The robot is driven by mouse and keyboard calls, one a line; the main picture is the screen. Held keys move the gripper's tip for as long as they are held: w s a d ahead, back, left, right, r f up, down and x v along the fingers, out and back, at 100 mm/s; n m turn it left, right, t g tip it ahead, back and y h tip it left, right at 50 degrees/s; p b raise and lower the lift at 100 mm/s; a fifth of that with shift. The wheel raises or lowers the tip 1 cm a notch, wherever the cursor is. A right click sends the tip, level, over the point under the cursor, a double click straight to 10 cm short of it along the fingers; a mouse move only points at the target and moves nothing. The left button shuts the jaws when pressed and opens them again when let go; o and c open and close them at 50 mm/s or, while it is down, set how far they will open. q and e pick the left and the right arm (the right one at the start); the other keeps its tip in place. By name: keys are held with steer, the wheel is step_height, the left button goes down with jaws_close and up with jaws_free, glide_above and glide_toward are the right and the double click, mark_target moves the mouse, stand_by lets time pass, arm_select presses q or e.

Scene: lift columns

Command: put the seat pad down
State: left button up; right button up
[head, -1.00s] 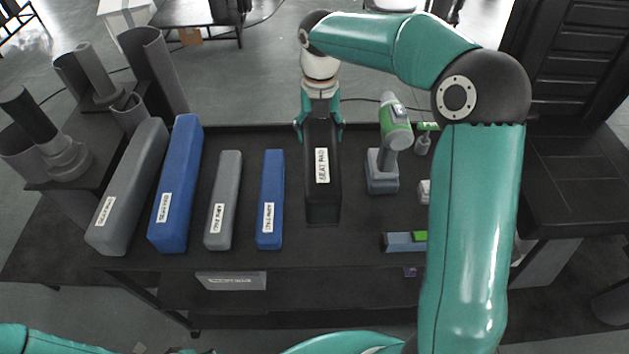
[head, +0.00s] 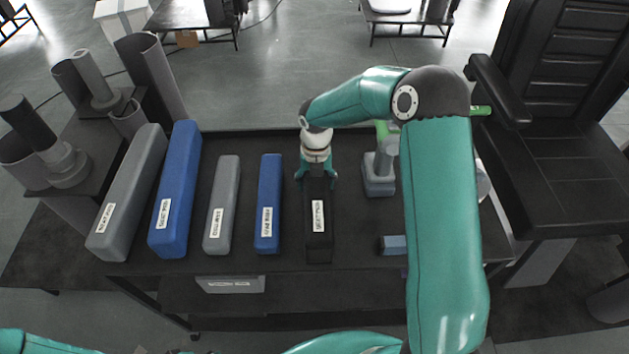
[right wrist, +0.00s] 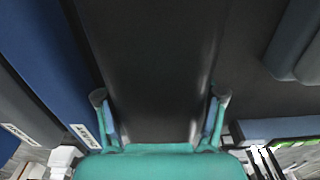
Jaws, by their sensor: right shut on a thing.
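The black seat pad (head: 319,240) with a white label stands in the row on the dark table (head: 350,250), right of the narrow blue pad. My right gripper (head: 317,182) is shut on the seat pad near its far end. In the right wrist view the pad (right wrist: 150,60) lies between the two fingers of the gripper (right wrist: 160,115). The pad looks level and at the table top; whether its underside touches cannot be told. Of my left arm only parts show at the bottom edge; its gripper is not seen.
Left of the pad are a narrow blue pad (head: 268,205), a narrow grey pad (head: 222,205), a wide blue pad (head: 175,190) and a wide grey pad (head: 128,190). A power tool (head: 379,175) stands to the right. A black chair (head: 560,130) is at the far right.

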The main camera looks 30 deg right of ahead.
steer(key=shift+f, duration=0.1)
steer(key=o, duration=1.8)
steer(key=shift+c, duration=0.2)
step_height(320, 180, up, 12)
steer(key=shift+r+b, duration=0.1)
steer(key=shift+b, duration=0.55)
